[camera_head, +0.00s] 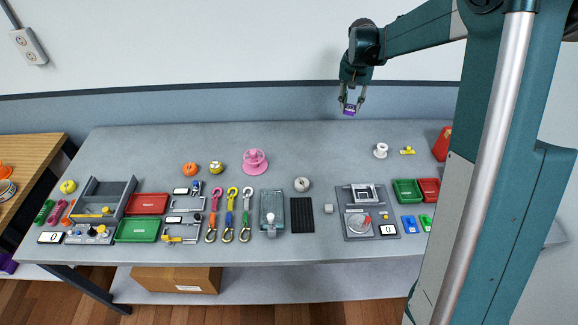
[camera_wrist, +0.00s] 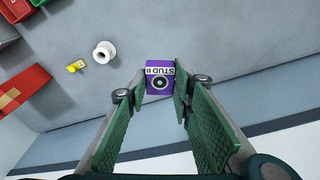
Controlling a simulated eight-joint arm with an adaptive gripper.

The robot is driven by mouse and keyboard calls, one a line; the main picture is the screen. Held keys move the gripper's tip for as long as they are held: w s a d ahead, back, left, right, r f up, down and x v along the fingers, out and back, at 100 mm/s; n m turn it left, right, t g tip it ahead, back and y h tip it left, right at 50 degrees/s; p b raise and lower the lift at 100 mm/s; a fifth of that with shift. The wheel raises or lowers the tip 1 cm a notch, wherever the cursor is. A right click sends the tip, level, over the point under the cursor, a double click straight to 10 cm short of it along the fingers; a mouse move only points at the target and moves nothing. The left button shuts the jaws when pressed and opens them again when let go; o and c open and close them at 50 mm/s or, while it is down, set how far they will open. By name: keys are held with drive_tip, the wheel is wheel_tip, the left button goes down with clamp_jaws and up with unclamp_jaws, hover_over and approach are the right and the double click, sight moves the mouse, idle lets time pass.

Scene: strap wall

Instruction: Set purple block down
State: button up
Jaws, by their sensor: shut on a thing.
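The purple block (camera_head: 349,111) is held between the fingertips of my gripper (camera_head: 352,103), above the back edge of the grey table (camera_head: 320,145). In the wrist view the block (camera_wrist: 160,78) shows a white label reading "STUD 8" and a dark round mark on its face. The gripper's green-padded fingers (camera_wrist: 158,92) close on it from both sides. Bare tabletop lies under and around the block in the wrist view. I cannot tell the exact height of the block over the table.
A white spool (camera_head: 380,150) and a small yellow piece (camera_head: 407,150) lie to the right on the table. A pink stacked object (camera_head: 255,161) stands left of centre. Trays, straps and devices fill the front. The table's back middle is clear, with a wall behind.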

drive_tip(key=s+a+n, duration=0.2)
drive_tip(key=s+a, duration=0.2)
drive_tip(key=a, duration=0.8)
drive_tip(key=s+a+n, duration=0.2)
drive_tip(key=s+a, duration=0.1)
drive_tip(key=a, duration=0.8)
hover_over(289, 165)
wheel_tip(289, 165, down, 10)
drive_tip(key=shift+s+f+y, duration=0.15)
drive_tip(key=shift+f+y, duration=0.15)
drive_tip(key=shift+f, duration=0.35)
drive_tip(key=shift+f, duration=0.1)
drive_tip(key=shift+f, duration=3.05)
drive_tip(key=shift+f, duration=1.85)
drive_tip(key=shift+f+b, duration=0.2)
drive_tip(key=shift+b, duration=0.25)
